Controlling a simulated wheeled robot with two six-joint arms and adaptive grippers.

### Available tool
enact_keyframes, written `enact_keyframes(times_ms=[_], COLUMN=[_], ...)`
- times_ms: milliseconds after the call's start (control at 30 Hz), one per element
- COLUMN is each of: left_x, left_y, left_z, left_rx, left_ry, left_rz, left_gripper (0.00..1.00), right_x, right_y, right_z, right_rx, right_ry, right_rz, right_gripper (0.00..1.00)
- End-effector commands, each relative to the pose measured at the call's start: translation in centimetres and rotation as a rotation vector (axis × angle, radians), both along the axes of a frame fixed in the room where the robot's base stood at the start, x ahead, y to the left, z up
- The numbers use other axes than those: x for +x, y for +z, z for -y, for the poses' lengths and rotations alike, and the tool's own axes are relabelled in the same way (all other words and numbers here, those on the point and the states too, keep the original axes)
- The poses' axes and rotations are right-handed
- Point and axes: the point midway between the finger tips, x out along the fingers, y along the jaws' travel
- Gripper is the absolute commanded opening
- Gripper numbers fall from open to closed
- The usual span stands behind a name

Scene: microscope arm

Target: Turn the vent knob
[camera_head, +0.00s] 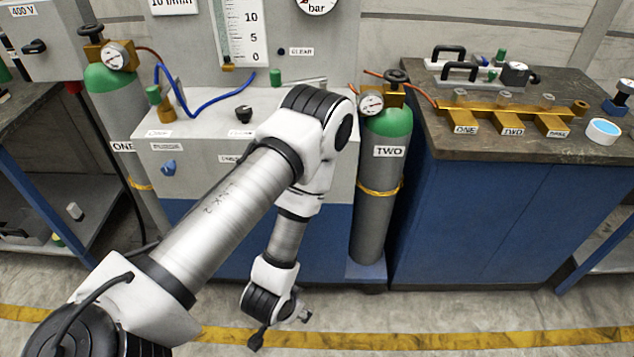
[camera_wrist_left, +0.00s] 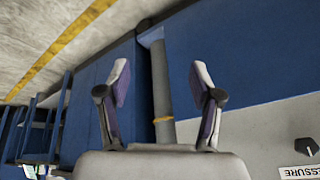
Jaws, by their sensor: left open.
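No label reading vent is legible, so I cannot tell which knob is the vent knob. In the head view, a black knob (camera_head: 244,114) stands on the grey sloped top of the bench, and a blue knob (camera_head: 168,167) sits on its front face. My left arm crosses the bench front and hides part of it. My left gripper (camera_wrist_left: 160,72) is open and empty in the wrist view, low before the blue bench front, with the grey cylinder beyond its fingers. A dark knob (camera_wrist_left: 306,147) by a label ending "ESSURE" shows at the right. My right gripper is not in view.
Gas cylinder TWO (camera_head: 385,190) stands right of the bench; cylinder ONE (camera_head: 110,85) stands left. A blue hose (camera_head: 200,116) loops over the bench top. A dark-topped cabinet (camera_head: 490,205) is at the right. The floor (camera_head: 480,315) in front is clear.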

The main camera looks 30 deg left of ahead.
Motion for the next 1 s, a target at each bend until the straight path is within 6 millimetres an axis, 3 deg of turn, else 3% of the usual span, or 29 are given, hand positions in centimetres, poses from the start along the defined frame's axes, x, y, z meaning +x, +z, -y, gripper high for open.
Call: enact_keyframes(times_ms=[100,200,267,400,600,800,900,1000], left_x=[6.5,11.0,13.2,17.4,20.6,21.7,21.8,21.9], left_y=[-0.5,0.2,0.7,1.8,2.6,1.0,0.9,1.4], left_z=[-1.6,-3.0,-3.8,-5.5,-7.7,-9.1,-9.3,-9.4], left_rx=[0.092,0.175,0.222,0.339,0.484,0.51,0.508,0.507], left_ry=[-0.018,-0.018,-0.014,0.016,0.1,0.181,0.2,0.207], left_rz=[0.286,0.501,0.619,0.887,1.228,1.393,1.432,1.45], left_gripper=[0.65,0.65,0.65,0.65,0.65,0.65,0.65,0.65], right_x=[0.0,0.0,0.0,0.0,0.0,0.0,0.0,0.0], right_y=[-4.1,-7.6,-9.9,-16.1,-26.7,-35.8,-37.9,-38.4], right_z=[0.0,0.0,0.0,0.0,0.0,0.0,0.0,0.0], right_rx=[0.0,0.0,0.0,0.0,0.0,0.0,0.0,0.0], right_ry=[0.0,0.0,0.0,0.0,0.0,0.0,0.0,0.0], right_rz=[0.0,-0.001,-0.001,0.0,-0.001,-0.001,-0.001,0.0], right_gripper=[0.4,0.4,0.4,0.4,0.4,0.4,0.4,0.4])
